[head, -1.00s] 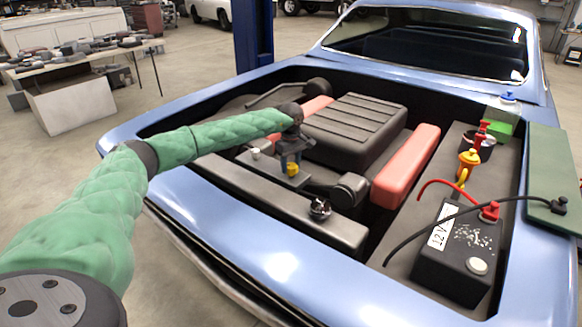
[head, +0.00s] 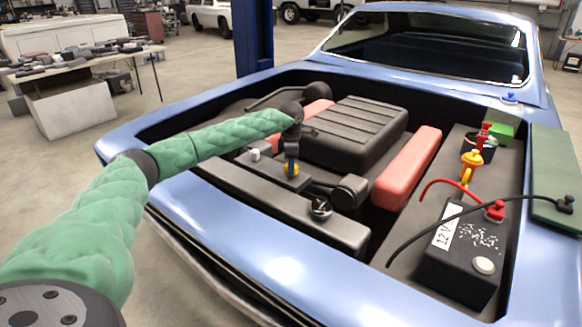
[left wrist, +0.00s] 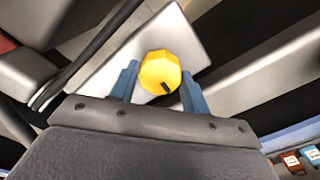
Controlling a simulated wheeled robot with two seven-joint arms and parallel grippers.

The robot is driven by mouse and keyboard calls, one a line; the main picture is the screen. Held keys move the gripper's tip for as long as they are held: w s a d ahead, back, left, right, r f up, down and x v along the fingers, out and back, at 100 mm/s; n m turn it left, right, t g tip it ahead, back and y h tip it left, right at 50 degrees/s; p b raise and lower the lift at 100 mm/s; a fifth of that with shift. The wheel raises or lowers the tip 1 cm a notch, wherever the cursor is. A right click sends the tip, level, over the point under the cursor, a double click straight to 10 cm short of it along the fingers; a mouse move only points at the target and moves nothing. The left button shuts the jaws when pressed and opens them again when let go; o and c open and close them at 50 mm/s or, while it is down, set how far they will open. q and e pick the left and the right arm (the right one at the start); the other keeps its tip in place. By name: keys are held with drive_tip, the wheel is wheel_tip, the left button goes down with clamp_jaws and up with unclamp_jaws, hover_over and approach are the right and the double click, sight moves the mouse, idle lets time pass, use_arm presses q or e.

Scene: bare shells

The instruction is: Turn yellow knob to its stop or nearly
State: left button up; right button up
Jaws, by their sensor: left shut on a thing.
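The yellow knob (head: 291,171) sits on a grey plate (head: 266,168) in the engine bay, left of the middle. In the left wrist view the knob (left wrist: 160,70) is a faceted yellow cap with a short dark mark on its edge, toward the lower right. My left gripper (head: 291,161) points down over it. Its two blue fingers (left wrist: 160,88) stand on either side of the knob and are shut on it. In the head view the gripper partly hides the knob. My right gripper is not in view.
A white cap (head: 254,154) stands left of the knob, and a round black-and-white part (head: 320,208) lies at its lower right. A black engine cover (head: 356,126) rises behind. A battery (head: 461,253) with red and black cables is at the right.

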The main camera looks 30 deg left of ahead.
use_arm(q)
drive_tip(key=n, duration=0.4)
drive_tip(key=shift+n+b, duration=0.3)
drive_tip(key=n, duration=1)
drive_tip(key=shift+w+r, duration=0.1)
drive_tip(key=n, duration=0.4)
drive_tip(key=shift+n, duration=0.3)
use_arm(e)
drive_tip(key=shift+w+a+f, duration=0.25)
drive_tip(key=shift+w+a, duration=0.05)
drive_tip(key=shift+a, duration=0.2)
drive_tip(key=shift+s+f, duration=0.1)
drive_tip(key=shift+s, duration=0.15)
